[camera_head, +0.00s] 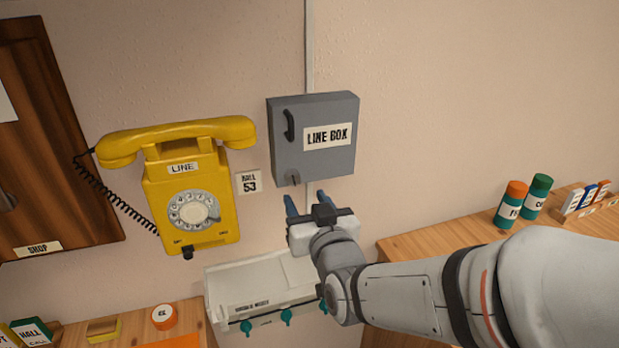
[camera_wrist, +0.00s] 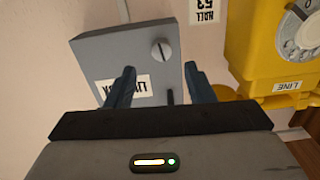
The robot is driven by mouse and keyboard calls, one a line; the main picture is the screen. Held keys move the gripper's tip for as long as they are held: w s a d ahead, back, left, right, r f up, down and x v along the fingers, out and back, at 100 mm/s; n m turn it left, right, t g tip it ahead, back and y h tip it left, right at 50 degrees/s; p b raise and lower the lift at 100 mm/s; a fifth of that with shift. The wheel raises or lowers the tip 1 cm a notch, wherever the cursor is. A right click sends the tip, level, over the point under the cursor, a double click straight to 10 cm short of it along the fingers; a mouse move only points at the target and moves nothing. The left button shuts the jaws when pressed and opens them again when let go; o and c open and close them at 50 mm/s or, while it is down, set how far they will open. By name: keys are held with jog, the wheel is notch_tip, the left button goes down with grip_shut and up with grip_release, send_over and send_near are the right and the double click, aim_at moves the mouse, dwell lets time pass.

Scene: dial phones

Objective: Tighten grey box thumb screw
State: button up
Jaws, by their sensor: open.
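The grey line box (camera_head: 315,160) is fixed to the wall to the right of the yellow phone, its door closed. Its grey thumb screw (camera_head: 293,178) is at the lower left of the front. In the wrist view the screw (camera_wrist: 162,50) is a round head with a dark slot, and the grey box (camera_wrist: 110,55) appears upside down. My gripper (camera_head: 306,198) is open and empty just below the box. In the wrist view its two blue fingers (camera_wrist: 160,72) point toward the box, either side of the screw's line, with the screw beyond the tips.
A yellow dial phone (camera_head: 190,195) with a coiled cord hangs at left, a HALL 53 label (camera_head: 248,182) between it and the box. A pale unit with teal knobs (camera_head: 262,295) is below. A wooden shelf (camera_head: 430,240) with canisters is at right.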

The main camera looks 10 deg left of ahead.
aim_at(295, 180)
jog(key=p+x, duration=0.1)
jog(key=p, duration=0.1)
jog(key=p+x, duration=0.1)
jog(key=p, duration=0.1)
jog(key=shift+w+a+r, duration=0.3)
jog(key=shift+x, duration=2.5)
jog(key=shift+f, duration=0.2)
jog(key=c, duration=0.9)
jog(key=shift+d, duration=0.2)
jog(key=shift+c, duration=0.4)
jog(key=shift+a, duration=0.15)
